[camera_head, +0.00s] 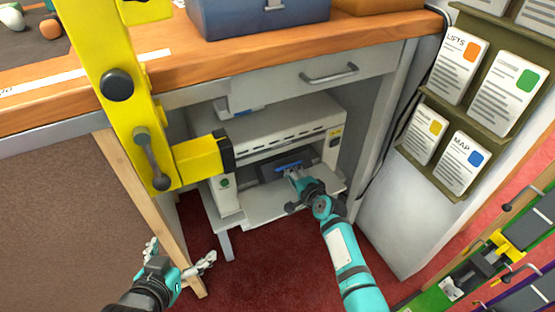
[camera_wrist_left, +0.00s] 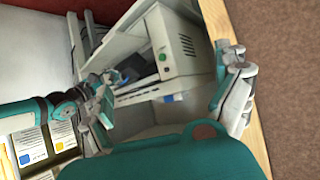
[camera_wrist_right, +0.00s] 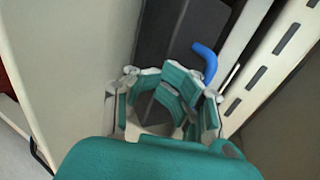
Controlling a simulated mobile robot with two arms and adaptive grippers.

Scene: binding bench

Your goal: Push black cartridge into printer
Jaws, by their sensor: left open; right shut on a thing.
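The white printer (camera_head: 300,133) stands inside the open cabinet, with its front opening towards me; it also shows in the left wrist view (camera_wrist_left: 182,45). The black cartridge (camera_wrist_right: 178,35) is a dark slab at that opening, with a blue handle (camera_wrist_right: 206,62) beside my fingers. My right gripper (camera_head: 296,178) is at the opening, shut on the cartridge; the exact grip and the cartridge's depth are partly hidden. My left gripper (camera_head: 179,257) is open and empty, low in front of the cabinet by a wooden leg.
A yellow arm-like fixture (camera_head: 120,90) hangs across the left. The wooden bench top (camera_head: 235,60) and a drawer (camera_head: 310,80) overhang the printer. A card rack (camera_head: 440,105) stands at the right. Red carpet (camera_head: 265,270) is clear below.

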